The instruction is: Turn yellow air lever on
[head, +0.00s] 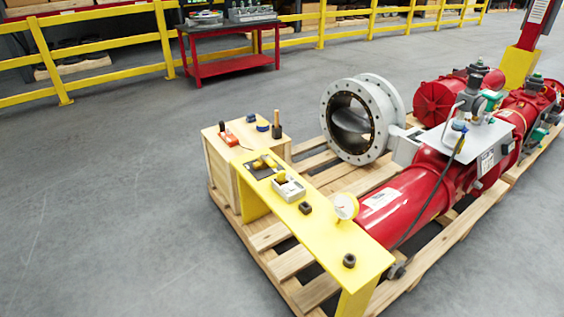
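A red valve actuator (408,200) with a long cylinder lies on a wooden pallet at the right. A grey flanged butterfly valve (391,107) stands beside it. Small yellow parts (265,161) sit on a dark plate at the far end of a yellow bench (325,227); I cannot tell whether one is the air lever, or which way it is turned. Small blue and green fittings show on top of the actuator, but no clear yellow lever there. Neither of my grippers is in view.
The bench also holds a white box (288,187), a round gauge (345,206) and small dark parts. A wooden crate (219,163) with tools stands behind it. A red cart (231,69) and yellow railing (110,53) are farther back. The floor at left is clear.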

